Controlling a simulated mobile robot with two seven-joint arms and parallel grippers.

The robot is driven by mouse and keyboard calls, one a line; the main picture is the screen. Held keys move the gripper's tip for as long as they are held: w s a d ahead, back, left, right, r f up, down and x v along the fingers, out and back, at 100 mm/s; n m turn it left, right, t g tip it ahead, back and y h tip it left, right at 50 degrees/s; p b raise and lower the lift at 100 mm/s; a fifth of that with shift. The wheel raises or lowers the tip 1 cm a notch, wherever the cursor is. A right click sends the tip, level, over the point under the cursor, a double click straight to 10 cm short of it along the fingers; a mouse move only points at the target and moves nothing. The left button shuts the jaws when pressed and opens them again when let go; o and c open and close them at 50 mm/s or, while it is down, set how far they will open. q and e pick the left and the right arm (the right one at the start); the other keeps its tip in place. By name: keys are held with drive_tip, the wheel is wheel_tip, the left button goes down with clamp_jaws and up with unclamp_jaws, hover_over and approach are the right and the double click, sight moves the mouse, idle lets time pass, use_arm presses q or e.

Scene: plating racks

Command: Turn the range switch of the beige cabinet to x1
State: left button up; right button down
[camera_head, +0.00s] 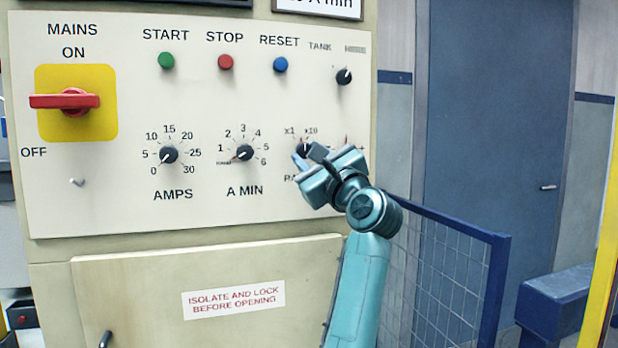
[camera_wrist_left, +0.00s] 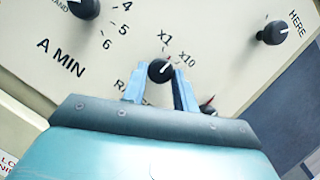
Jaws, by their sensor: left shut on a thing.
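The beige cabinet (camera_head: 100,215) fills the left and middle of the head view. Its range switch (camera_head: 303,147) is a small black knob with x1 at its upper left and x10 at its upper right. It also shows in the left wrist view (camera_wrist_left: 160,70), where its white mark points up and right, seemingly towards x10; the exact position is hard to tell. My left gripper (camera_head: 309,155) is at the panel, its blue fingers (camera_wrist_left: 158,84) shut on either side of the knob. The gripper partly covers the lettering under the switch. My right gripper is not in view.
The A MIN knob (camera_head: 244,153) is left of the switch, and the tank/here knob (camera_head: 344,77) is above right. A small red-tipped part (camera_wrist_left: 208,107) sits close beside the right finger. A blue mesh guard (camera_head: 440,265) stands right of my arm.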

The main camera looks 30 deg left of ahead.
use_arm(q)
drive_tip(key=shift+w+d+r+n+g+b, duration=0.1)
drive_tip(key=shift+n+g+b, duration=0.6)
drive_tip(key=shift+n, duration=1.15)
drive_tip(key=shift+w+d+r+n+g+b, duration=0.1)
drive_tip(key=shift+n+g+b, duration=0.25)
drive_tip(key=shift+n+g, duration=1.1)
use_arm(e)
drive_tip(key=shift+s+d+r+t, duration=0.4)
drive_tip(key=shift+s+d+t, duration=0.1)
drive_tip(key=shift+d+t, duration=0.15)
use_arm(q)
drive_tip(key=shift+n+t, duration=0.45)
drive_tip(key=shift+n, duration=0.15)
drive_tip(key=o, duration=1)
drive_tip(key=shift+c, duration=0.2)
drive_tip(key=b+v, duration=0.1)
drive_tip(key=v, duration=1.2)
drive_tip(key=shift+b, duration=0.4)
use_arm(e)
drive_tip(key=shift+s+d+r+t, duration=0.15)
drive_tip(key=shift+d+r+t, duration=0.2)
